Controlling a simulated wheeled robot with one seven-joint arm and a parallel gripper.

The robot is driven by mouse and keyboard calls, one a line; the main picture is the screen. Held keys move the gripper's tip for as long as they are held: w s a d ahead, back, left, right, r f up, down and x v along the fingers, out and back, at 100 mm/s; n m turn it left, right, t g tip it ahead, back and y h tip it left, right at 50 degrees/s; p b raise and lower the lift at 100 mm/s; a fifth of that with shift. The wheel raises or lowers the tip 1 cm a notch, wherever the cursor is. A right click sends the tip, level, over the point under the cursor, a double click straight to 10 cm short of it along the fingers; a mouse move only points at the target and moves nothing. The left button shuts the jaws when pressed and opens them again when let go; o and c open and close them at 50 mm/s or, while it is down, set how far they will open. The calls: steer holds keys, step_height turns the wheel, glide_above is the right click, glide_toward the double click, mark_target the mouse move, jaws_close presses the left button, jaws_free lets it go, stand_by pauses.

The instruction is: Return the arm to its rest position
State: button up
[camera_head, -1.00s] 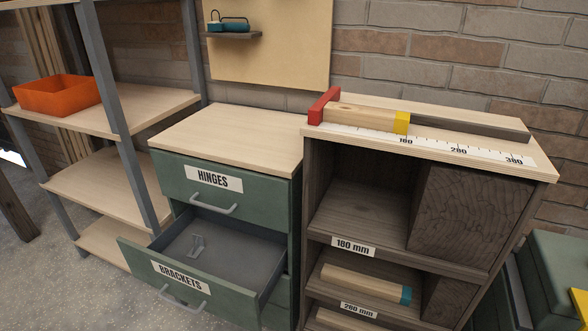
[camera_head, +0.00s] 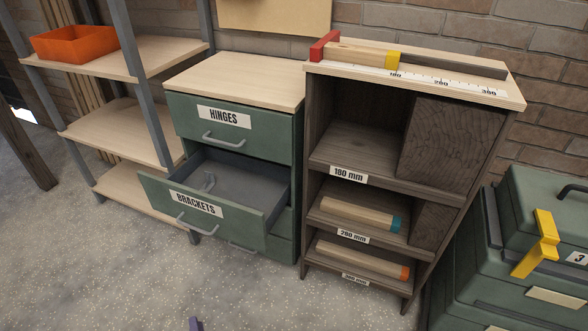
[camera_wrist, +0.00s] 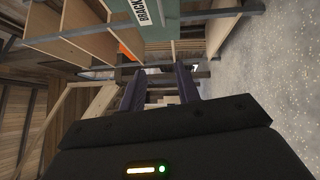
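My gripper (camera_wrist: 159,90) shows in the wrist view with its two dark purple fingers apart and nothing between them. Its camera looks sideways past the shelving and the floor. In the head view, a small purple tip (camera_head: 195,323) shows at the bottom edge and may be part of my gripper; the rest of my arm is out of that view. The gripper appears clear of the furniture.
A shelf rack with an orange bin (camera_head: 75,44) is left, a dark cabinet (camera_head: 440,135) right, green cases (camera_head: 470,285) far right. Floor in front is clear.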

steer(key=w+d+r+m+g+h, duration=0.1)
steer(key=w+d+m+g+h, duration=0.15)
steer(key=w+m, duration=0.3)
steer(key=w+d+r+m+g+h, duration=0.2)
steer(key=w+d+m+h, duration=0.15)
steer(key=w, duration=0.35)
steer(key=w+d+r+m+g, duration=0.5)
steer(key=d+r+m, duration=0.1)
steer(key=d, duration=0.2)
steer(key=s+d+r+m+g+h, duration=0.1)
steer(key=s+d+r+m+g, duration=0.4)
steer(key=d, duration=0.8)
steer(key=s+d+r+m+g, duration=0.1)
steer(key=s+d+r+m, duration=0.3)
steer(key=s+d+r, duration=0.65)
steer(key=w+d+r+p, duration=0.1)
steer(key=w+r+p, duration=0.1)
steer(key=r+p, duration=1.4)
steer(key=w+d+r+p, duration=0.1)
steer(key=r+p, duration=1.5)
steer(key=p, duration=0.3)
steer(key=shift+w+r, duration=0.2)
steer(key=shift+w, duration=0.15)
steer(key=shift+w, duration=0.2)
